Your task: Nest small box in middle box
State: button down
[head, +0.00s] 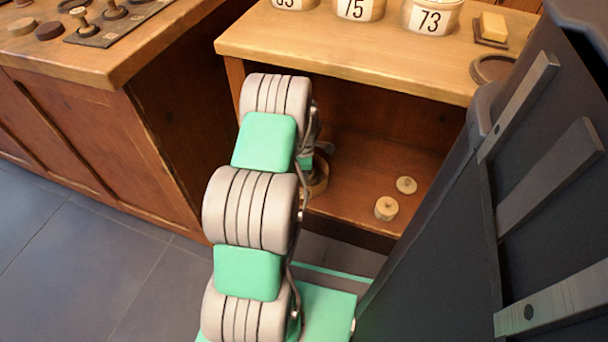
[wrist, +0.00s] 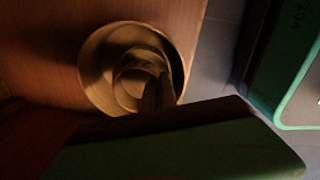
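A round wooden box (head: 319,182) stands on the lower shelf in the head view, partly hidden behind my arm. In the wrist view a wide round box (wrist: 92,72), likely the middle box, is seen from above. A smaller round box (wrist: 127,88), likely the small box, shows within its rim, in deep shadow. I cannot tell whether it rests on the bottom. My gripper (head: 322,149) is right above the box on the shelf, mostly hidden by my arm. Its fingers are too dark and covered to show whether they are open or hold the small box.
Two pale knobbed lids (head: 386,208) lie on the shelf to the right. The bench top (head: 340,52) overhangs the shelf. It carries numbered round boxes (head: 433,17), a yellow block (head: 493,27) and a dark ring (head: 492,69). Another counter (head: 100,60) with turned pieces stands left.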

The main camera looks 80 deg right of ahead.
jog(key=shift+f, duration=0.4)
dwell(0.3)
jog(key=c, duration=2.1)
grip_release()
jog(key=shift+c, duration=0.2)
jog(key=o, duration=0.5)
jog(key=shift+o, duration=0.4)
jog(key=o, duration=0.4)
jog(key=shift+c, duration=0.2)
jog(key=shift+r, duration=0.15)
jog(key=shift+r+p, duration=0.5)
jog(key=shift+r, duration=0.15)
jog(key=shift+r, duration=0.1)
